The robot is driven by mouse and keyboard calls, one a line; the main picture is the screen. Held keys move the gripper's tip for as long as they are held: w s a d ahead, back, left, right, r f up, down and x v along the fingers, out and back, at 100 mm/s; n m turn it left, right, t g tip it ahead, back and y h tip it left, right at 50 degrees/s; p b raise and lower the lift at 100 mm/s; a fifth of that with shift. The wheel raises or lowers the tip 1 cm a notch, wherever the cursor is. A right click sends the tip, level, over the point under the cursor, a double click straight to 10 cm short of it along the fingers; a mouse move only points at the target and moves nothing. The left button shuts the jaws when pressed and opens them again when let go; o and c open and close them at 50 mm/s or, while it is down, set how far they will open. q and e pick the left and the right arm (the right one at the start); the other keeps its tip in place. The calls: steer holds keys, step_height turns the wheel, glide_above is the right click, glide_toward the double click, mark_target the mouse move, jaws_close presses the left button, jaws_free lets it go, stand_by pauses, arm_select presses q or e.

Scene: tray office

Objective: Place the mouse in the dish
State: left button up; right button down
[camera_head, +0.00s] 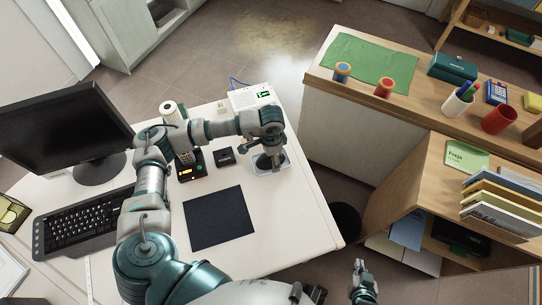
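My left arm reaches across the white desk, and its gripper (272,162) points down over a pale, square, shallow dish (286,168). The gripper covers much of the dish, and I cannot tell whether its fingers are open or shut. I cannot make out the mouse; it may be hidden at the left gripper or behind the arm. A dark square mat (218,217) lies bare on the desk. My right gripper (360,264) is low in the view, over the floor right of the desk, empty, with its fingertips slightly apart.
A monitor (65,130) and a keyboard (85,222) stand on the left. A small black box (224,156) and a dark phone-like device (189,168) sit left of the dish. A wooden counter (425,118) with cups and a shelf unit stands right, across a floor gap.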

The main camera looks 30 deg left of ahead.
arm_select(q)
step_height(320, 180, up, 12)
steer(key=p, duration=0.1)
arm_select(e)
steer(key=s+d+f+g, duration=0.1)
steer(key=s+g, duration=0.2)
steer(key=s, duration=0.2)
steer(key=shift+s+d+f+h, duration=0.25)
steer(key=shift+d+f+h, duration=0.1)
steer(key=shift+d+h, duration=0.05)
arm_select(q)
steer(key=shift+a+f, duration=0.15)
